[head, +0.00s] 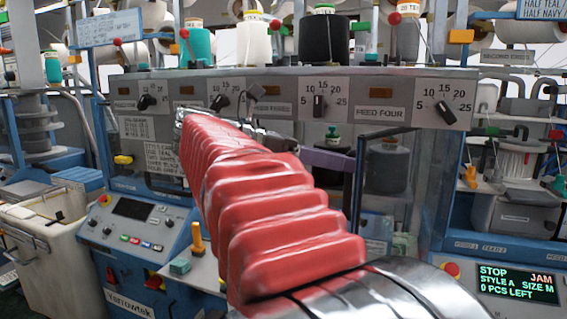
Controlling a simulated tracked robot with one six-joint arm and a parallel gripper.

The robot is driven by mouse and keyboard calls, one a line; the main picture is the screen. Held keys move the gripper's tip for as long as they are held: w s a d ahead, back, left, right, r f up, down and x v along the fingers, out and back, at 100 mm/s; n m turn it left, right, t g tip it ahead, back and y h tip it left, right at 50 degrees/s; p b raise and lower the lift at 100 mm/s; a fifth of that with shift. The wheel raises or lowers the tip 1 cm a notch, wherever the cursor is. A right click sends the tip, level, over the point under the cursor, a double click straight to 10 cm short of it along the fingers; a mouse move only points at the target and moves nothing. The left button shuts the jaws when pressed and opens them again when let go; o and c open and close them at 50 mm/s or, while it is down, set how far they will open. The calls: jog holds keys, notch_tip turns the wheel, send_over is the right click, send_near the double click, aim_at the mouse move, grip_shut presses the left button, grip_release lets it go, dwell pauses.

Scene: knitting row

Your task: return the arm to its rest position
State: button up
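My arm, in a ribbed red sleeve (270,210), rises from the lower right of the head view to the upper left, in front of the knitting machine's dial panel (190,125). Grey metal parts show behind the top of the sleeve, and a purple piece (325,159) sticks out to its right; I cannot tell if these belong to my wrist. A small dark grey piece (256,92) shows above the sleeve by the dials. I cannot make out my gripper's fingers, their opening or anything held.
The panel carries a row of dials, with a "FEED FOUR" label (380,112). Yarn cones, including a black one (324,40), stand above. A screen (517,284) at lower right reads "STOP JAM".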

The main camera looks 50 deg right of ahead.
jog(key=shift+w+r, duration=0.15)
jog(key=shift+w, duration=0.05)
dwell(0.6)
jog(key=w+a+f+m+t+y, duration=0.1)
jog(key=w+a+f+t, duration=0.35)
jog(key=f, duration=0.45)
jog(key=w+a+f+m+t+y, duration=0.1)
jog(key=w+a+f+t, duration=0.2)
jog(key=a+f+t, duration=0.5)
jog(key=w+a+f+m+t+y, duration=0.1)
jog(key=a+f+m+y, duration=0.3)
jog(key=a+f, duration=0.4)
jog(key=w+a+f+m+t+y, duration=0.1)
jog(key=a+f+m+t+y, duration=0.2)
jog(key=a+f, duration=0.5)
jog(key=a+y, duration=0.1)
jog(key=a, duration=0.5)
jog(key=shift+w+f+m, duration=0.3)
jog(key=shift+f+m, duration=0.05)
jog(key=shift+m, duration=0.05)
jog(key=shift+d+t, duration=0.1)
jog(key=shift+t, duration=0.15)
